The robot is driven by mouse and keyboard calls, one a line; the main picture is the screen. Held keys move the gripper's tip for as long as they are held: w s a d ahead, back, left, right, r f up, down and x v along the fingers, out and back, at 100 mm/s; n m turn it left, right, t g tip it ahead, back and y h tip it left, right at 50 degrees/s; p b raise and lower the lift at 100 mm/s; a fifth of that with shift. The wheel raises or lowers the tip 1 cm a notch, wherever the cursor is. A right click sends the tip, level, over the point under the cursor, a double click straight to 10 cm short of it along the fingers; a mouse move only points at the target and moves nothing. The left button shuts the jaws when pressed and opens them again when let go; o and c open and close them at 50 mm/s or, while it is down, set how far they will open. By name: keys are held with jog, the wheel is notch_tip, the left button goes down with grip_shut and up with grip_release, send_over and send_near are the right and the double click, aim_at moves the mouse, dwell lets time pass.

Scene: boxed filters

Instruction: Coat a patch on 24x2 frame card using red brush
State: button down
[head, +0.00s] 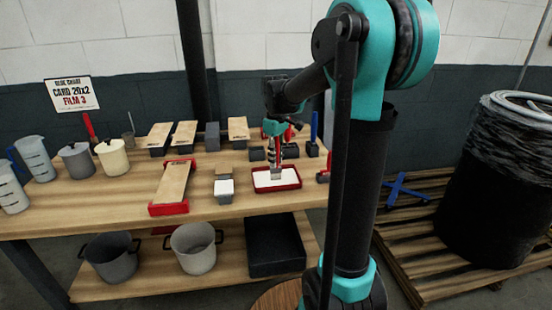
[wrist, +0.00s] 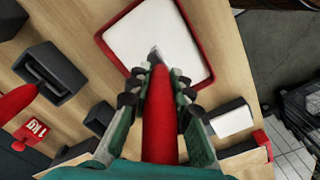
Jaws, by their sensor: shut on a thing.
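My gripper (head: 277,150) is shut on a red brush, whose red handle (wrist: 160,115) runs between the fingers in the wrist view. The brush points down and its tip (wrist: 155,54) is over the white filling (wrist: 150,30) of a red-rimmed tray (head: 276,188). I cannot tell whether the tip touches the white. A tan-topped card (head: 172,182) lies in a red holder (head: 169,209) left of the tray. Other tan-topped pieces (head: 158,136) stand at the back. I cannot read a size on any of them.
Jugs and pots (head: 112,156) stand at the left. A small white-topped block (head: 224,188) sits between holder and tray. A blue-handled tool (head: 313,128) stands behind the tray. The front left tabletop is clear.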

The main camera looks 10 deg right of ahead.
aim_at(276, 140)
jog(key=shift+r, duration=3.45)
